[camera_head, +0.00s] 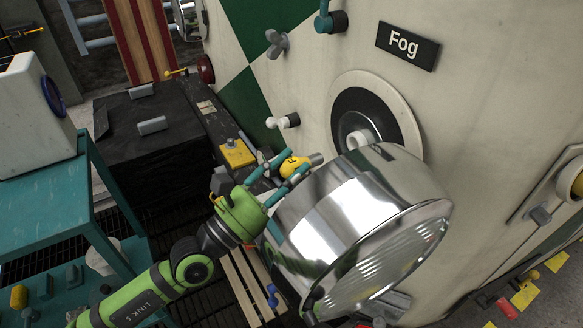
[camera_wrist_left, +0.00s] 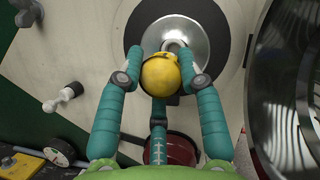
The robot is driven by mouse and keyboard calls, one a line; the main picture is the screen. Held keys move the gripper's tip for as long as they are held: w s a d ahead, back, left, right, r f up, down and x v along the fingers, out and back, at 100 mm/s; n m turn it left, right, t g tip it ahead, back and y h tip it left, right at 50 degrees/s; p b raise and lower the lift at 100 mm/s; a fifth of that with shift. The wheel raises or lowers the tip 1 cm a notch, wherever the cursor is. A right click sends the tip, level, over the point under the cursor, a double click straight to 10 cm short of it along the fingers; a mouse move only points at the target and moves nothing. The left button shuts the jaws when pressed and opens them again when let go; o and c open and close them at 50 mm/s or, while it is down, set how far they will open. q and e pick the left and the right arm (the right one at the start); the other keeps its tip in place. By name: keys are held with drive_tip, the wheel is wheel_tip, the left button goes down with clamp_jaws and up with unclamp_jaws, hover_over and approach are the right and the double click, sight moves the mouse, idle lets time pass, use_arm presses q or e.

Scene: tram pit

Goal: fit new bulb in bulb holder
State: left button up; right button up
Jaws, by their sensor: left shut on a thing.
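My left gripper (camera_head: 291,170) is shut on a yellow bulb (camera_head: 293,164), whose grey end points right toward the wall. In the left wrist view the teal fingers (camera_wrist_left: 161,80) close around the yellow bulb (camera_wrist_left: 160,74). The bulb holder (camera_head: 361,137) is a pale round socket in a black disc below the Fog sign. In the wrist view the holder (camera_wrist_left: 177,48) shows just beyond the bulb, partly hidden by it. The bulb looks apart from the holder. My right gripper is not seen.
A large chrome lamp housing (camera_head: 345,200) stands tilted close right of my left gripper, hiding part of the wall. A teal cart (camera_head: 45,210) stands at far left.

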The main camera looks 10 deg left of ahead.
sight(318, 160)
use_arm(q)
drive_tip(key=shift+f+b, duration=0.2)
drive_tip(key=shift+b, duration=0.25)
drive_tip(key=shift+w+d+r+m, duration=0.1)
drive_tip(key=shift+w+d+m, duration=0.05)
drive_tip(key=shift+m, duration=0.15)
drive_tip(key=shift+w+d, duration=0.8)
drive_tip(key=shift+d, duration=0.3)
drive_tip(key=shift+w+d, duration=0.75)
drive_tip(key=shift+d, duration=0.35)
drive_tip(key=shift+w, duration=0.1)
drive_tip(key=shift+w+d, duration=0.35)
drive_tip(key=shift+d, duration=0.25)
drive_tip(key=shift+w+d, duration=0.1)
drive_tip(key=shift+w+d, duration=0.65)
drive_tip(key=shift+d, duration=0.25)
